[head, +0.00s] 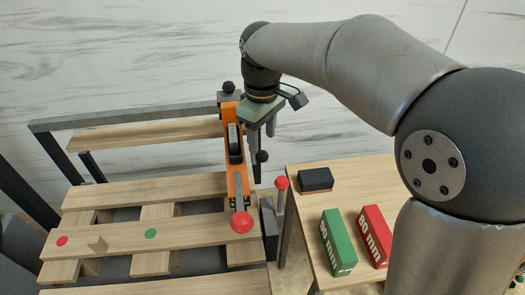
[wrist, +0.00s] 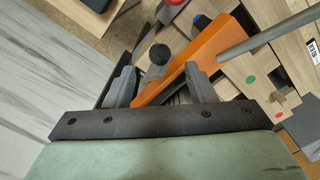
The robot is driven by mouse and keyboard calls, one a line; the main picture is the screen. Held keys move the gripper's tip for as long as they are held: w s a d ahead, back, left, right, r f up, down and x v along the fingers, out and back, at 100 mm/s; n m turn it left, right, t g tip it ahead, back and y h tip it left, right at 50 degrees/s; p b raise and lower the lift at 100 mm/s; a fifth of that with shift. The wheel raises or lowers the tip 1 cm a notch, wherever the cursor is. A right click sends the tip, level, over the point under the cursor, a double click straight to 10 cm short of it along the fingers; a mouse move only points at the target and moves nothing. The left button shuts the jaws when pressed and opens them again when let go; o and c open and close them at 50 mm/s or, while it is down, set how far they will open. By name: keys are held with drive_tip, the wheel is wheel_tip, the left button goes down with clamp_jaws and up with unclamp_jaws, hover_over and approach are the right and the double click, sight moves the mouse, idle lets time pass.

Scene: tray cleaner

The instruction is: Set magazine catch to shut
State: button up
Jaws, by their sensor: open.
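An orange upright (head: 238,180) stands at the right end of the wooden slatted rack, with a dark slotted part on its face. A black ball knob (head: 262,156) shows beside its right edge; a similar knob (wrist: 159,54) shows in the wrist view, ahead of and between my fingers. No label tells which part is the magazine catch, and I cannot tell whether it is shut. My gripper (head: 262,132) is open, pointing down just above the black knob. In the wrist view its two fingers (wrist: 160,84) are apart, with part of the orange upright passing behind them.
A red ball (head: 241,222) sits at the upright's lower end, and a red-topped post (head: 281,184) stands right of it. A side table (head: 300,204) holds a black block (head: 316,180), a green box (head: 337,243) and a red box (head: 374,236). A grey frame rail (head: 130,112) runs behind.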

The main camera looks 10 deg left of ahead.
sight(263, 152)
drive_tip(key=shift+f, duration=2.65)
clamp_jaws()
drive_tip(key=shift+r, duration=0.15)
